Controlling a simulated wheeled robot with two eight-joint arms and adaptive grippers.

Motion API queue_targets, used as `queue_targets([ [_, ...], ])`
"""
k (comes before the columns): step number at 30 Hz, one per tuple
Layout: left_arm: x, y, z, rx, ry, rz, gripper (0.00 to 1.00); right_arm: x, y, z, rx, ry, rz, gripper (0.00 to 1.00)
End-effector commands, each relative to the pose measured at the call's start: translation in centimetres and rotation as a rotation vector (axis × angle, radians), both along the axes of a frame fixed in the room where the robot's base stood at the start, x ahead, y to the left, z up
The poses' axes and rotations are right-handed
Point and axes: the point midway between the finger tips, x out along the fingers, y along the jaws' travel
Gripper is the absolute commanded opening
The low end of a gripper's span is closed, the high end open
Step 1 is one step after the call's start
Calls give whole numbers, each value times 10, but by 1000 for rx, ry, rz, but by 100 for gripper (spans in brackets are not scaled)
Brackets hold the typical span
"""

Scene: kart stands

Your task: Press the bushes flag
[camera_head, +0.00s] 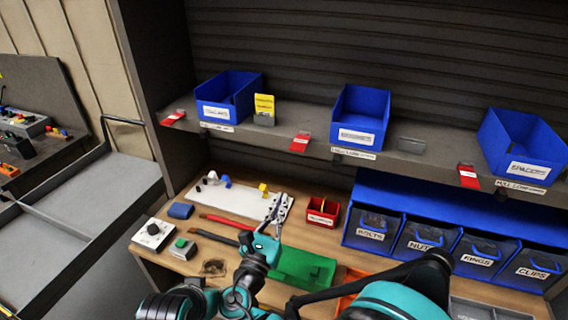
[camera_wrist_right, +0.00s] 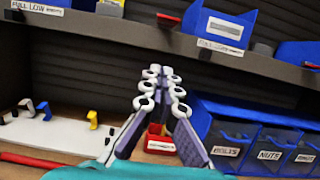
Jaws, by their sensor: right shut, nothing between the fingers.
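Three blue bins stand on the upper shelf: a left bin (camera_head: 228,98), a middle bin (camera_head: 360,115) and a right bin (camera_head: 521,148) labelled SPACERS. The left and middle labels are too blurred to read surely, so I cannot tell which is bushes. Red flags lie along the shelf edge: a left flag (camera_head: 173,118), a middle flag (camera_head: 300,142) and a right flag (camera_head: 468,176). My right gripper (camera_head: 279,204) is shut and empty, pointing up above the workbench, below the shelf and apart from the flags. It also shows in the wrist view (camera_wrist_right: 160,85). My left gripper is not in view.
Blue lower bins (camera_head: 420,240) for bolts, nuts, rings and clips stand at bench right. A small red bin (camera_head: 323,212), a white board (camera_head: 235,203) and a green tray (camera_head: 305,268) lie on the bench. A yellow card (camera_head: 264,104) stands beside the left bin.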

Motion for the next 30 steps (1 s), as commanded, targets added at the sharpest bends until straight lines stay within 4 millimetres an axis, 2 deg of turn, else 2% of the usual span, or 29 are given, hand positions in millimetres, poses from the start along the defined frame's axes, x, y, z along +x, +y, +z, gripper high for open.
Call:
queue_targets([
  [11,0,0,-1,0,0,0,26,7,-4,2,4,1,-3,0],
  [14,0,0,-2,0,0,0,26,20,-8,5,5,1,-4,0],
  [26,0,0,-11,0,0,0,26,96,-34,24,5,2,-4,0],
  [30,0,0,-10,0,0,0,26,93,-31,48,5,2,-1,0],
])
